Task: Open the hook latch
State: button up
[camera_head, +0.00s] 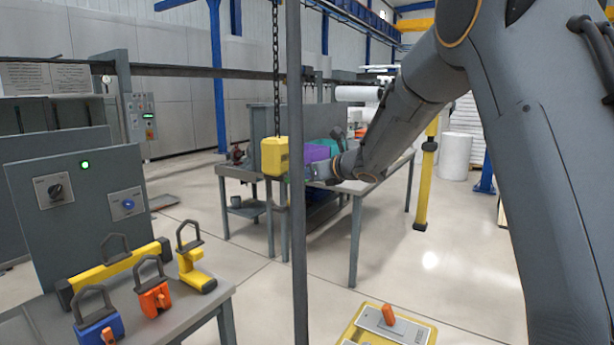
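A yellow block (275,156) hangs on a dark chain (276,70) left of the thin grey pole. It may be the hook housing; I cannot make out a separate hook or latch on it. My arm reaches in from the upper right, and my gripper (318,172) is small and far off, just right of the pole and at about the height of the block's lower end in the picture. The pole stands between them in the picture, and I cannot tell whether they touch. The gripper's fingers are too small and partly covered to read.
The thin grey pole (297,230) crosses the view. A grey workbench (358,186) stands behind. A front table (200,306) at lower left holds several handled yellow, orange and blue parts. The floor between is clear.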

jog(key=shift+c, duration=0.2)
jog(key=c, duration=0.7)
jog(key=shift+c, duration=0.2)
jog(key=shift+f+y+b, duration=0.3)
jog(key=shift+f+b, duration=0.1)
jog(key=shift+b, duration=1.7)
